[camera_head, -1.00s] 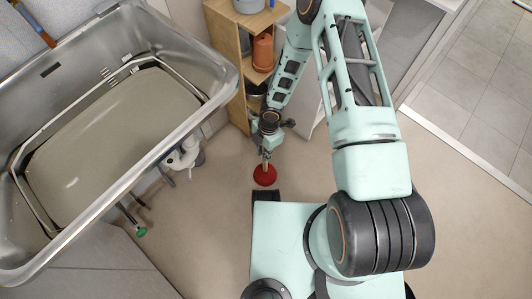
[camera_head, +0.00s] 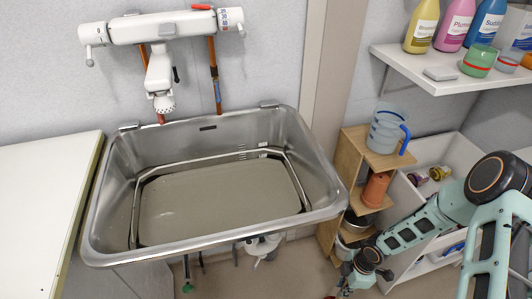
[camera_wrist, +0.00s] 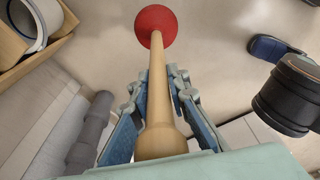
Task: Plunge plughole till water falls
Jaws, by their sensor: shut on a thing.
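A steel washtub basin (camera_head: 215,243) stands against the wall in the head view. Murky grey-brown water (camera_head: 215,200) covers its floor, and no plughole shows through it. In the wrist view, my gripper (camera_wrist: 158,88) is shut on the light wooden handle of a plunger (camera_wrist: 158,75). The plunger's red cup (camera_wrist: 155,25) points away from the gripper, with floor behind it. In the head view, my gripper is low, right of and outside the basin, mostly cut off by the bottom edge. Only a sliver of red shows there.
A mixer tap (camera_head: 165,28) with a hanging spray head (camera_head: 160,85) is above the basin's back rim. A wooden shelf unit (camera_head: 350,165) with a jug (camera_head: 385,130) and pots stands close right of the basin. A wall shelf (camera_head: 440,80) holds bottles. A white counter (camera_head: 45,200) lies left.

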